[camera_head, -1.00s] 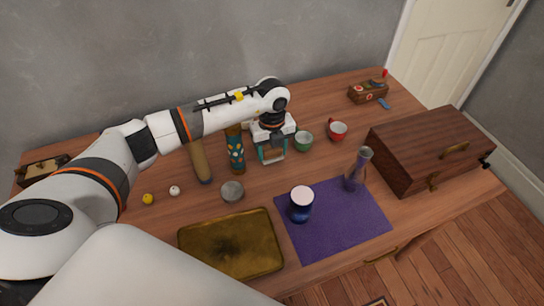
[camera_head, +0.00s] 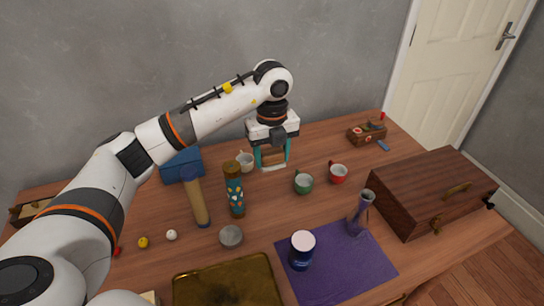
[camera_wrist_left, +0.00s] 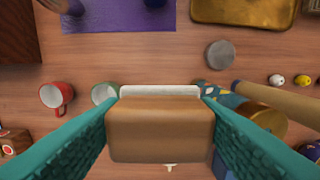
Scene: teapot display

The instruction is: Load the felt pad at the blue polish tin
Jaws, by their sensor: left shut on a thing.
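My left gripper (camera_head: 272,158) is shut on the felt pad, a wooden block (camera_wrist_left: 160,130) with a white felt edge (camera_wrist_left: 160,91). The teal fingers hold it at both sides. It is over the back middle of the table; its exact height is unclear. A dark blue tin with a pale top (camera_head: 301,256) stands upright on the purple mat (camera_head: 345,278), well in front of and apart from the pad. In the left wrist view only its edge (camera_wrist_left: 155,3) shows at the top. My right gripper is out of view.
Near the pad are a white cup (camera_head: 246,162), green cup (camera_head: 304,184), red cup (camera_head: 338,174) and patterned cylinder (camera_head: 234,190). A blue-headed mallet (camera_head: 197,200), grey round tin (camera_head: 231,236), brass tray (camera_head: 228,282), purple vase (camera_head: 359,215) and wooden box (camera_head: 430,195) stand around.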

